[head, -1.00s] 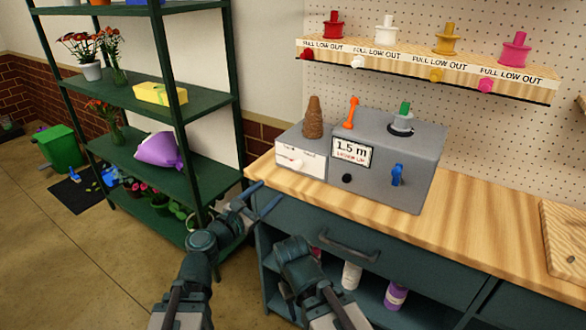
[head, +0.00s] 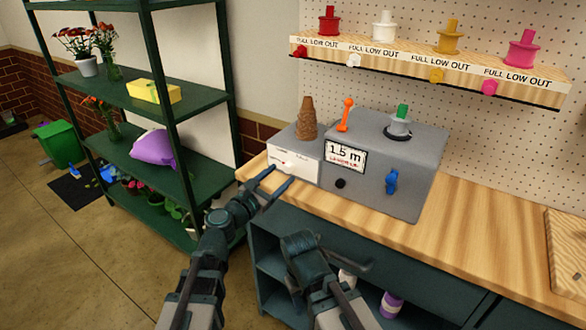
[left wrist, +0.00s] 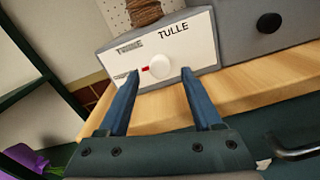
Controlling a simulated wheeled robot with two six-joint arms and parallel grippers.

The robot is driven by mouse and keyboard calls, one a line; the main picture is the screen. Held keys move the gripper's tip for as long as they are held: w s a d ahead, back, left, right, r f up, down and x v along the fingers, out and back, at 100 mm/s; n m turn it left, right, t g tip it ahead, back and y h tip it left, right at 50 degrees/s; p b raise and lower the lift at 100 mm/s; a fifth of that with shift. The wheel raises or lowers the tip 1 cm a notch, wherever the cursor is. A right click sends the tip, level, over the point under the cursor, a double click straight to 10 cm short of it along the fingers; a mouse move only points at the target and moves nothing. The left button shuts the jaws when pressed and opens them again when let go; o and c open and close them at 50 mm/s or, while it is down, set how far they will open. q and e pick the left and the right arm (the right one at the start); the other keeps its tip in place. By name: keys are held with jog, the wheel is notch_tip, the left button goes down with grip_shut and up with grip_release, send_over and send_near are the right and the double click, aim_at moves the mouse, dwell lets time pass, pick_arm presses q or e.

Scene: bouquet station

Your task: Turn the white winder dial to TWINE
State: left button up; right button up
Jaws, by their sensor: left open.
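The white winder dial (left wrist: 159,67) is a round knob on the white front panel (head: 306,170) of the winder box. A red mark on its left side points left, toward the lower-left label. TULLE reads clearly at upper right; the upper-left label is blurred, and the lower-left one is partly behind a finger. My left gripper (head: 280,178) is open and empty just in front of the panel. In the left wrist view its fingers (left wrist: 160,80) stand on either side of the dial, apart from it. The end of my right arm (head: 302,250) is low before the cabinet; its fingers cannot be made out.
A grey machine (head: 385,165) with a 1.5 m display, a blue knob (head: 391,182) and an orange lever (head: 345,114) adjoins the panel. A brown twine cone (head: 306,120) stands on top. Green shelves (head: 165,110) stand left.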

aim_at(286, 170)
pick_arm(q)
jog(key=x, duration=0.3)
jog(key=shift+w+d, duration=0.1)
jog(key=shift+w, duration=0.1)
grip_shut()
